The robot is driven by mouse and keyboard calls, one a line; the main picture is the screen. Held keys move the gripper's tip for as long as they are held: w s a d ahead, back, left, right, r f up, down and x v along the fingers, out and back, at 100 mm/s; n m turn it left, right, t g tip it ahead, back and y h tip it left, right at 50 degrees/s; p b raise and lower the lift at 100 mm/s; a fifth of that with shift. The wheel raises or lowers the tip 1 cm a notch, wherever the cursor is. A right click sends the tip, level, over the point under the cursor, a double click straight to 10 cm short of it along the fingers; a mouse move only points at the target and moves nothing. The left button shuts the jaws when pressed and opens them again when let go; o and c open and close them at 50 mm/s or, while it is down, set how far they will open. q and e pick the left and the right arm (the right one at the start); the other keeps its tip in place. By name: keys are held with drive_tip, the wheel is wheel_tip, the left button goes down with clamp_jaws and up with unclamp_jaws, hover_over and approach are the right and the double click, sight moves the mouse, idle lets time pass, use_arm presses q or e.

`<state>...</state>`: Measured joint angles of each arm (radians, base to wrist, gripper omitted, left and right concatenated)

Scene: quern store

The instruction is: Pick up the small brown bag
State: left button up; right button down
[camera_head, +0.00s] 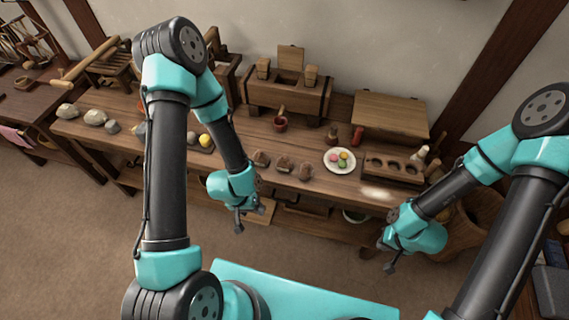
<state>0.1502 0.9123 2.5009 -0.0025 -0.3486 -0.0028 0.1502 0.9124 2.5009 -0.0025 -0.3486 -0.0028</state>
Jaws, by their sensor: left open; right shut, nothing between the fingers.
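Several small brown lumps shaped like bags sit in a row along the front part of the wooden table (235,147): a left one (261,158), a middle one (284,164) and a right one (306,172). They are too small to tell which is the small brown bag. My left gripper (239,224) is open and empty in front of the table edge, below and left of the row, apart from it. My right gripper (388,262) is shut and empty, in front of the table's right part, well away from the lumps.
A white plate (328,157) with coloured balls and a wooden block with round holes (392,169) stand right of the lumps. A small red pot (281,124) and a wooden chest (288,94) are behind. Pale stones (95,117) lie at left. The brown floor (70,230) is clear.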

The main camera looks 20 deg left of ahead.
use_arm(q)
drive_tip(key=o, duration=0.4)
wheel_tip(320, 180, up, 22)
drive_tip(key=f+m+y, duration=0.1)
drive_tip(key=m+y, duration=0.3)
drive_tip(key=m, duration=1.6)
hover_over(284, 156)
drive_tip(key=shift+a+r+g, duration=0.1)
drive_tip(key=shift+r+g, duration=0.1)
drive_tip(key=shift+g, duration=0.2)
drive_tip(key=shift+f, duration=0.1)
wheel_tip(284, 156, down, 12)
drive_tip(key=shift+r, duration=0.25)
drive_tip(key=shift+f, duration=0.35)
